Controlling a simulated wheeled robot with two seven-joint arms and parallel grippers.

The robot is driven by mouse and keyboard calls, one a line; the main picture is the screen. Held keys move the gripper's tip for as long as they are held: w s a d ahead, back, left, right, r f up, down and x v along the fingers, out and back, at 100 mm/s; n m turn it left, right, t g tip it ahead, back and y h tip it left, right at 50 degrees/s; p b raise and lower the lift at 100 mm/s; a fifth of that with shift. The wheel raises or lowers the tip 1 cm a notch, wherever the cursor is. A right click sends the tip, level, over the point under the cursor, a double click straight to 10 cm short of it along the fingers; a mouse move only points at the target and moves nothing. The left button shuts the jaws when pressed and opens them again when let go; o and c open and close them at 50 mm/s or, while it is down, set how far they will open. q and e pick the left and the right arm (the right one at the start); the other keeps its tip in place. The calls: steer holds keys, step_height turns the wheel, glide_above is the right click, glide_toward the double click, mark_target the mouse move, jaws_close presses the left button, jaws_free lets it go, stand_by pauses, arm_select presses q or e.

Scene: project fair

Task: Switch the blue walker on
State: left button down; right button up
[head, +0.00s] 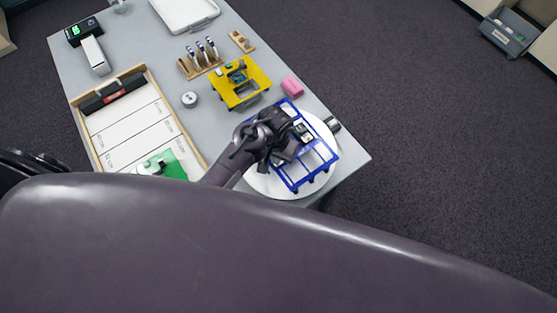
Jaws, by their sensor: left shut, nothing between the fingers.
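The blue walker (322,155) is an open blue frame lying on a round white disc (262,183) at the table's near right corner. A small dark and white part (304,133) shows inside its frame. My left gripper (290,148) is shut and empty, over the left part of the walker. I cannot tell whether it touches the walker. The gripper hides part of the frame, and I cannot make out a switch. My right gripper is not in view.
A yellow walker (256,77) stands farther back, with a pink block (292,87) beside it. A wooden rack (199,63) and a round white item (190,99) are nearby. A wood-framed board (128,122) lies at the left. The table's right edge runs close by the disc.

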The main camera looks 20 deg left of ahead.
arm_select(q)
steer(key=shift+f+b, duration=0.3)
steer(key=shift+f, duration=0.4)
stand_by(0.3)
step_height(320, 180, up, 2)
steer(key=shift+r+p, duration=0.15)
steer(key=shift+p, duration=0.95)
steer(key=shift+r, duration=2.35)
